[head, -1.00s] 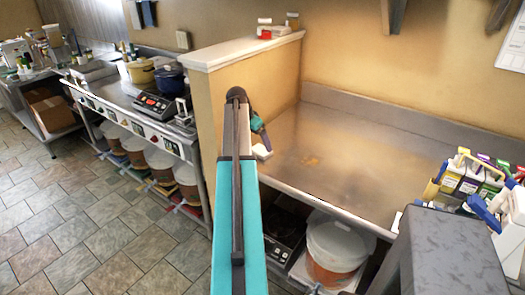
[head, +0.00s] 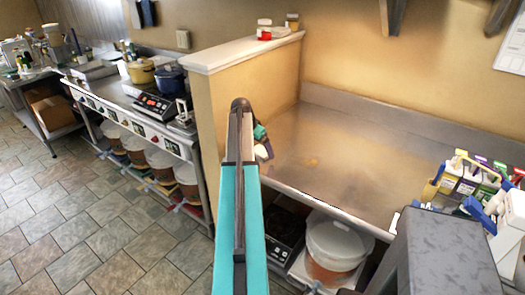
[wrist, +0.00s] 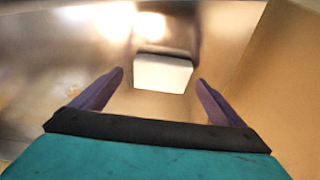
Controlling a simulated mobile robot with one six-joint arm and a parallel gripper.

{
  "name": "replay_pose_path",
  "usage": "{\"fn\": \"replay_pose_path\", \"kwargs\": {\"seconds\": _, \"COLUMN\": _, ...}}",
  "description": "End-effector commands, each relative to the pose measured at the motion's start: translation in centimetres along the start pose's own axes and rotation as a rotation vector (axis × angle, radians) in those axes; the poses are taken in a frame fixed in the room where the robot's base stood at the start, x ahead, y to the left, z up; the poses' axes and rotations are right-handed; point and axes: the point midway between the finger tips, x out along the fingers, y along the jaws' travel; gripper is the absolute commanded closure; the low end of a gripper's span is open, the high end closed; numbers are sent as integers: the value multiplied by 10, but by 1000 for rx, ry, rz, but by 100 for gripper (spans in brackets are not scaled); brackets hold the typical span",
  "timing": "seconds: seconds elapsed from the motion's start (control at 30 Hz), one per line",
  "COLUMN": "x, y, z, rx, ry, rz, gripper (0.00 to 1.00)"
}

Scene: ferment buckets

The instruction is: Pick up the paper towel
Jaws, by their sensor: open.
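The paper towel looks like a small white folded block (wrist: 163,73) in the wrist view, on the steel counter close to the tan partition wall. In the head view the white block (head: 261,152) sits at the counter's left front corner, partly hidden by my arm. In the head view the gripper is mostly hidden behind my arm.
The tan partition (head: 250,95) with a white ledge rises left of the towel. The steel counter (head: 350,165) is clear to the right, up to cartons and bottles (head: 475,180) at the far right. A bucket (head: 335,245) stands on the shelf below.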

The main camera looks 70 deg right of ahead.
Motion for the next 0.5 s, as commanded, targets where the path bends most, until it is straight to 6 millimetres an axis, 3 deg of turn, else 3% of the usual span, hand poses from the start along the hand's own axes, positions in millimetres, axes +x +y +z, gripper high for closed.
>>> {"fn": "replay_pose_path", "kwargs": {"seconds": 0.2, "x": 15, "y": 0, "z": 0, "rx": 0, "ry": 0, "rz": 0, "gripper": 6}}
{"fn": "replay_pose_path", "kwargs": {"seconds": 0.5, "x": 16, "y": 0, "z": 0, "rx": 0, "ry": 0, "rz": 0, "gripper": 6}}
